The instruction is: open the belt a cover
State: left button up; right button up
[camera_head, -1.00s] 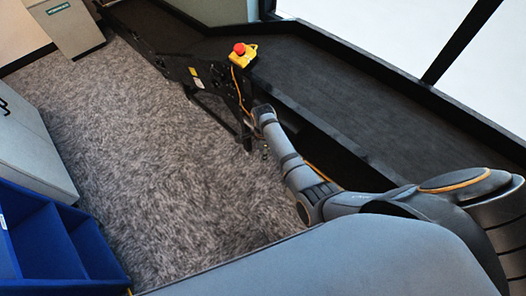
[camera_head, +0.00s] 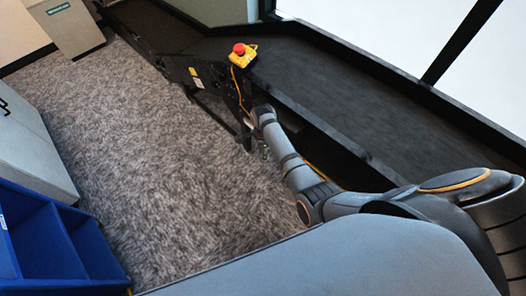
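A dark belt unit (camera_head: 330,80) runs from the upper left to the right. I cannot tell which part of it is the belt a cover; no raised cover shows. A yellow box with a red button (camera_head: 241,52) sits on the belt unit's near edge, with an orange cable hanging from it. My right arm reaches in from the right along the unit's near side. My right gripper (camera_head: 265,150) is low beside the unit's frame, small and mostly hidden by the wrist, so its fingers are unclear. My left gripper is not in view.
A blue bin (camera_head: 50,235) with compartments stands at the lower left, with a grey cabinet (camera_head: 30,150) behind it. A beige box (camera_head: 68,28) with a green label stands at the upper left. The grey carpet (camera_head: 165,150) between them is clear.

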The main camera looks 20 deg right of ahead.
notch_tip(320, 180, up, 12)
dwell(0.6)
